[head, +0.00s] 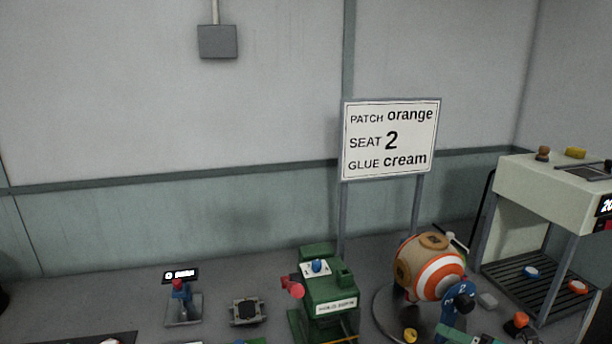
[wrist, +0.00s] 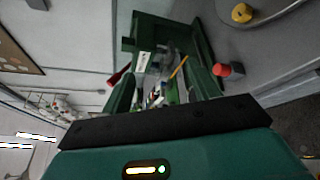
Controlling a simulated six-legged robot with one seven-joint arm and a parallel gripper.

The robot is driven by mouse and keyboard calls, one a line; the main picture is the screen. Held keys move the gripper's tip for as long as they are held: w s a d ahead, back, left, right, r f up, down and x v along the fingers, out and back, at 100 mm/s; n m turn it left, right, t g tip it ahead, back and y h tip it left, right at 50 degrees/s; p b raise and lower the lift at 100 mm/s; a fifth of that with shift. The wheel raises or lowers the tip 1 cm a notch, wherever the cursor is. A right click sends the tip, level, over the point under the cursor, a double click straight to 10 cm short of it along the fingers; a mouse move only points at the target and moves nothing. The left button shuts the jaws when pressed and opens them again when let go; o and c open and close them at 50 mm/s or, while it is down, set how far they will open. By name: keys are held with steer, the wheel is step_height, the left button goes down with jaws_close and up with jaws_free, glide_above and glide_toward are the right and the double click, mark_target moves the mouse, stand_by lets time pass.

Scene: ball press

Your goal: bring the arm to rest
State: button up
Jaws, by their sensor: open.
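My gripper (wrist: 163,80) shows in the wrist view, with its two dark green fingers apart and nothing seen held between them. Beyond the fingers is a green machine frame with a pale label (wrist: 144,62); small items show in the gap, too small to name. The gripper is not clearly seen in the head view. There, a green press (head: 328,290) with a blue knob and a red handle stands at bottom centre. A striped orange and white ball (head: 433,270) sits to its right on a round grey base.
A pale machine on legs (head: 540,190) stands at right. A red knob (wrist: 228,70) is near the gripper's right finger.

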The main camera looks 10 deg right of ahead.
steer(key=s+a+r+n+g, duration=0.15)
steer(key=a+n+g, duration=0.35)
steer(key=a+n, duration=0.55)
steer(key=s+a+r+n+g, duration=0.1)
steer(key=s+a+n+g, duration=0.1)
steer(key=a+n+g, duration=0.65)
steer(key=s+a+r+n+t+h, duration=0.2)
steer(key=r+n+h, duration=0.1)
steer(key=n, duration=0.9)
steer(key=s+a+r+n+t+h, duration=0.2)
steer(key=a+r+n+h, duration=0.1)
steer(key=n, duration=0.9)
steer(key=shift+a+r+t+h, duration=0.15)
steer(key=shift+a+t+h, duration=0.15)
steer(key=shift+a+t, duration=0.05)
steer(key=shift+d, duration=0.15)
